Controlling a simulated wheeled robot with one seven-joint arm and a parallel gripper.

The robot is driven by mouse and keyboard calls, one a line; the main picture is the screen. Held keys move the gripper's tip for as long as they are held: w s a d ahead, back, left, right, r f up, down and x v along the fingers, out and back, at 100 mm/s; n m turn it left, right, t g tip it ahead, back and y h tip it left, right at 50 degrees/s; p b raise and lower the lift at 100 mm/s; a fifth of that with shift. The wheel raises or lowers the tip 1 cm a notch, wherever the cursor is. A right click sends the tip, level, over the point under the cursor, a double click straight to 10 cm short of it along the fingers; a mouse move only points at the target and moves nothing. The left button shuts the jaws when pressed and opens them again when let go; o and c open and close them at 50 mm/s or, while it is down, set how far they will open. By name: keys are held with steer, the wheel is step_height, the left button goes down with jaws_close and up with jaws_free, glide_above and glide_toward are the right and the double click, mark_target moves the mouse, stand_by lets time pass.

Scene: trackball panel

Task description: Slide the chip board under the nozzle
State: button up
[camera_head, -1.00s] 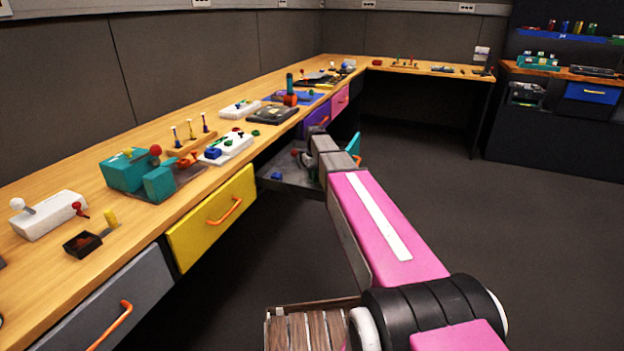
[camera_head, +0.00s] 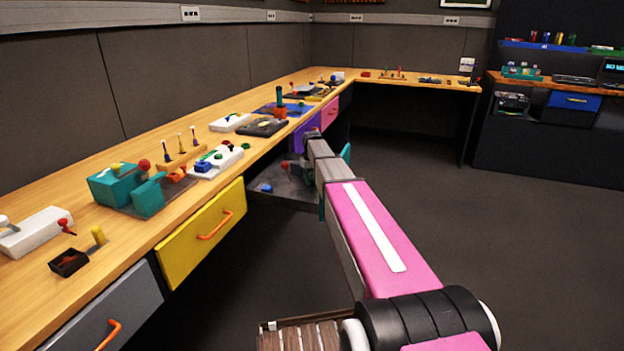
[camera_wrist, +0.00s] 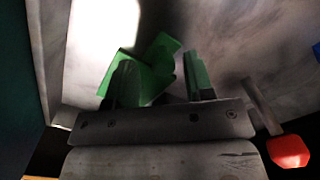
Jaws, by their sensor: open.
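My gripper (camera_wrist: 160,72) is open in the wrist view, with its two dark green fingers apart. A bright green piece (camera_wrist: 157,58) shows at and between the fingers; I cannot tell whether it touches them. A grey, worn surface lies beyond. In the head view, my arm reaches to an open grey drawer (camera_head: 285,196) under the bench, and its end hides part of the inside. A blue piece (camera_head: 266,188) sits in that drawer. I cannot tell for sure which thing is the chip board or the nozzle.
A red-tipped lever (camera_wrist: 288,151) is close to my gripper's right, with a blue edge (camera_wrist: 317,50) above it. The wooden bench (camera_head: 40,200) carries a teal device (camera_head: 115,185) and several panels. A yellow drawer (camera_head: 180,250) is nearer. The floor at right is clear.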

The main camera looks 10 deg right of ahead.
step_height(320, 180, up, 11)
stand_by(0.5)
steer(key=shift+f, duration=0.15)
